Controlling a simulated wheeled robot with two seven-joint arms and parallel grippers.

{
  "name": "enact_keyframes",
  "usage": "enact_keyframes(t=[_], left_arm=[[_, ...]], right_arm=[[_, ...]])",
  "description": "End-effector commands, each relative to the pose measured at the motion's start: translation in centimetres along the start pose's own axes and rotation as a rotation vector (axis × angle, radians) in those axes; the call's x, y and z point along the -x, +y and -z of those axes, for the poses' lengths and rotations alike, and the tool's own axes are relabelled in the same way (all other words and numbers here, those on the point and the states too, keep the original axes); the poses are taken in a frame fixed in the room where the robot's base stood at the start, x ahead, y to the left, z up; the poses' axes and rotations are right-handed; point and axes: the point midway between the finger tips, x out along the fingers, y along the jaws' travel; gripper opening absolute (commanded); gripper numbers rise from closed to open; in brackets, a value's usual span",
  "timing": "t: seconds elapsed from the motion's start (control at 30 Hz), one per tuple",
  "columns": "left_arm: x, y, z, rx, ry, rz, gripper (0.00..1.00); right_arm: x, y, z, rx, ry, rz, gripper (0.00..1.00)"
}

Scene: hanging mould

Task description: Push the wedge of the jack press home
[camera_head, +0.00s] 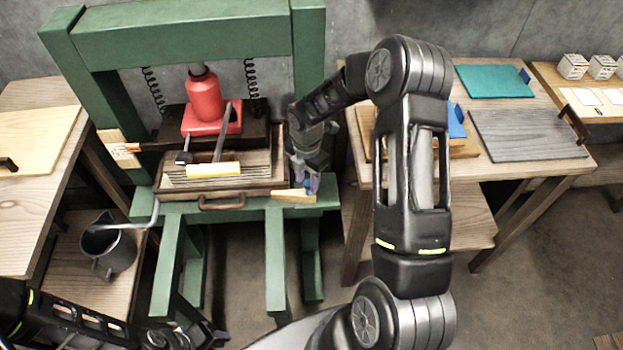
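The green jack press (180,40) stands at the left with a red bottle jack (205,98) under its top beam. A tan wooden wedge (290,197) lies on the right part of the green press bed, beside the wooden mould box (265,184). My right gripper (312,188) points down at the wedge's right end. Its fingertips are at or very near the wedge, but I cannot tell if they touch or grip it. My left gripper (216,338) is low at the bottom edge, away from the press; its finger opening is unclear.
A yellow-handled bar (213,170) lies over the mould box. A grey jug (107,250) stands on a low shelf at left. A wooden table at right holds a teal sheet (494,81) and a grey board (527,134). Green press legs stand below the bed.

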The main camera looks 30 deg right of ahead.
Motion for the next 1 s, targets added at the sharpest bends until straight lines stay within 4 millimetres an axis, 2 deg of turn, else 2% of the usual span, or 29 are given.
enact_keyframes(t=[0.03, 0.2, 0.57, 0.67, 1.0], left_arm=[[0.0, 0.0, 0.0, 0.0, 0.0, 0.0, 0.39], [0.0, 0.0, 0.0, 0.0, 0.0, 0.0, 0.39], [-0.1, -0.1, 0.0, 0.0, 0.0, 0.0, 0.39], [-0.3, -0.1, 0.0, 0.0, 0.0, 0.0, 0.39], [-1.0, -0.3, 0.1, -0.002, 0.003, -0.003, 0.39]], right_arm=[[0.0, 0.1, 0.2, 0.002, 0.002, -0.002, 0.39], [0.0, 0.0, 0.1, 0.001, 0.001, 0.0, 0.52], [0.5, 0.0, -0.1, 0.0, -0.001, 0.001, 0.52], [1.5, 0.0, -0.1, 0.0, -0.002, -0.001, 0.52], [6.8, 0.1, 0.0, 0.002, -0.002, -0.002, 0.52]])
